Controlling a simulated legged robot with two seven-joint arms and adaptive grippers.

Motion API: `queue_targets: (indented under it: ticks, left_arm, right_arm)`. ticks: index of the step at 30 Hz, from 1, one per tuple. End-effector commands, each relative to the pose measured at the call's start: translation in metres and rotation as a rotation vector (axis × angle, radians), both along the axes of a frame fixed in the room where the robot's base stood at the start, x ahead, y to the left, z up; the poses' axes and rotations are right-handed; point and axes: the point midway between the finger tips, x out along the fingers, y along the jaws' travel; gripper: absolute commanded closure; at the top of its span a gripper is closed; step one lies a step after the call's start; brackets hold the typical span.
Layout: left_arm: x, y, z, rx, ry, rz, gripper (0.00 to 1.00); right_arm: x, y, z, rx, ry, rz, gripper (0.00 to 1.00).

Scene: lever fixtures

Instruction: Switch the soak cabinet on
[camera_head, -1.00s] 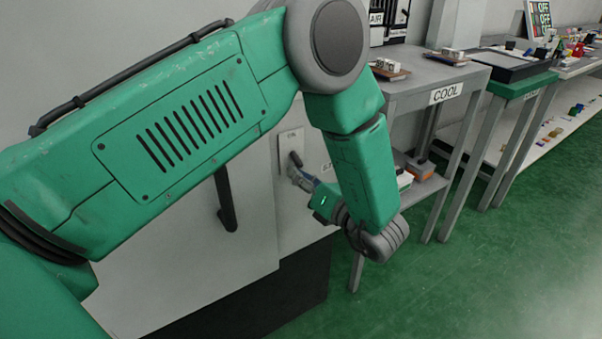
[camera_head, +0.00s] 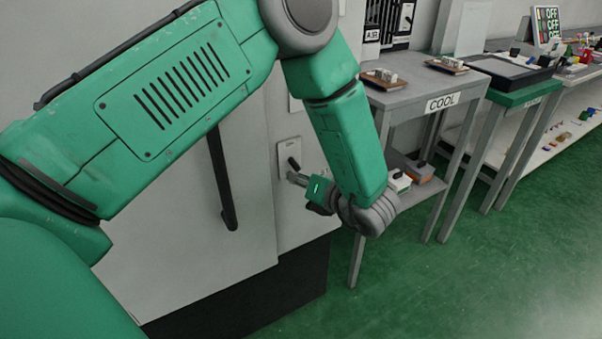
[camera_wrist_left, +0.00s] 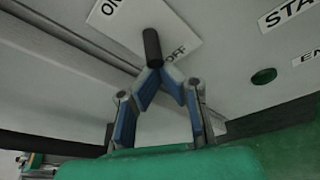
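A pale cabinet (camera_head: 245,180) stands in the head view; no name is readable on it. Its switch plate (camera_head: 285,160) also shows in the left wrist view (camera_wrist_left: 180,30), with ON at the upper left and OFF at the lower right. A black lever (camera_head: 293,163) sticks out of the plate; in the left wrist view the lever (camera_wrist_left: 152,46) ends at my fingertips. My left gripper (camera_head: 291,178) is at the lever's end. In the left wrist view its blue-padded fingertips (camera_wrist_left: 160,72) come together there; a firm hold is not visible. My right gripper is out of view.
A long black handle (camera_head: 221,180) is on the cabinet front. A grey table marked COOL (camera_head: 400,98) stands close to the right. Green floor (camera_head: 480,280) is clear in front.

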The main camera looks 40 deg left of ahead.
Motion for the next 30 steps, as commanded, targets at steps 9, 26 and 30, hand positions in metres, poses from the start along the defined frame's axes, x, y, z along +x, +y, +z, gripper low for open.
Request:
queue_targets:
  ticks: [9, 26, 30]
  left_arm:
    - [-0.001, 0.000, 0.019, -0.197, 0.077, 0.003, 1.00]
    - [-0.001, -0.004, 0.025, -0.241, 0.099, -0.001, 1.00]
    - [-0.001, -0.003, 0.032, -0.241, 0.099, -0.001, 1.00]
  right_arm:
    - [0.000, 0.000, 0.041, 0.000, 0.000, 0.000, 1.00]
    - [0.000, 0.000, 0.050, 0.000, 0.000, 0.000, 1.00]
    - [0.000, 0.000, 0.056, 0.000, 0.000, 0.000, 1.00]
